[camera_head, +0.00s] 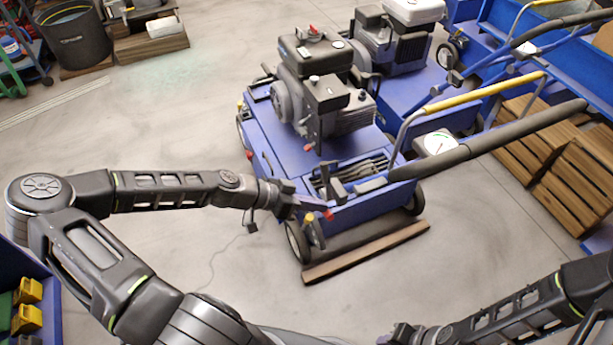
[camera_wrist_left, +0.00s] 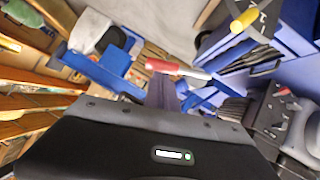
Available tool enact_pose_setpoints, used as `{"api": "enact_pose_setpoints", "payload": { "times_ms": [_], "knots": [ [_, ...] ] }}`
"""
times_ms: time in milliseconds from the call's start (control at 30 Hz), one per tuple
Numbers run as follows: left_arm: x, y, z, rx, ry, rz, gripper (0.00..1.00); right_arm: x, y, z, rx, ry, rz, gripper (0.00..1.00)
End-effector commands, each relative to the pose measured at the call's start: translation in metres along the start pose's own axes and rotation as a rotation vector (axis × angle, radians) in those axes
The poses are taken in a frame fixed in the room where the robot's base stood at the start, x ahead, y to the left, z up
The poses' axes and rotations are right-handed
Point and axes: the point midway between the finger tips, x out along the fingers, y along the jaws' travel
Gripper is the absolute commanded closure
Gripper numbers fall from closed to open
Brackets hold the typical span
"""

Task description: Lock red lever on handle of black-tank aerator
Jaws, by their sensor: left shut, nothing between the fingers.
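The black-tank aerator (camera_head: 315,130) is a blue wheeled machine in the middle of the head view, its engine topped by a black tank (camera_head: 312,52). Its folding handle, with a yellow-topped bar (camera_head: 485,91), rises to the right. The red lever (camera_head: 329,215) shows as a small red tip at the near corner. In the left wrist view the red lever (camera_wrist_left: 160,66) has a red grip and a pale shank. My left gripper (camera_head: 318,205) is shut and empty beside this lever; whether they touch is unclear. My right gripper (camera_head: 398,335) is at the bottom edge, its fingers unclear.
A second aerator with a white tank (camera_head: 413,12) stands behind. A wooden plank (camera_head: 366,253) lies before the near wheels. Wooden pallets (camera_head: 575,175) are at right, a black bin (camera_head: 73,35) at back left. The floor to the left is mostly clear.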

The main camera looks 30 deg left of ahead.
Motion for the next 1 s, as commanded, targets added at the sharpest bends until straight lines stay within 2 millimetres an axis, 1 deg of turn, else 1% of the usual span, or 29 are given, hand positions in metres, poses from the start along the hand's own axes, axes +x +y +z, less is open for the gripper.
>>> {"api": "enact_pose_setpoints", "payload": {
  "times_ms": [100, 500, 1000],
  "knots": [
    [0.004, 0.002, 0.006, 0.084, -0.001, -0.055, 1.00, -0.002, -0.001, 0.000, 0.000, 0.000, 0.000, 0.73],
    [0.013, 0.002, 0.019, 0.078, 0.000, -0.053, 1.00, -0.002, -0.001, 0.000, 0.001, 0.000, 0.000, 0.73],
    [0.014, 0.002, 0.022, 0.075, -0.002, -0.050, 1.00, -0.002, -0.001, 0.000, 0.001, 0.000, 0.000, 0.73]
  ]
}}
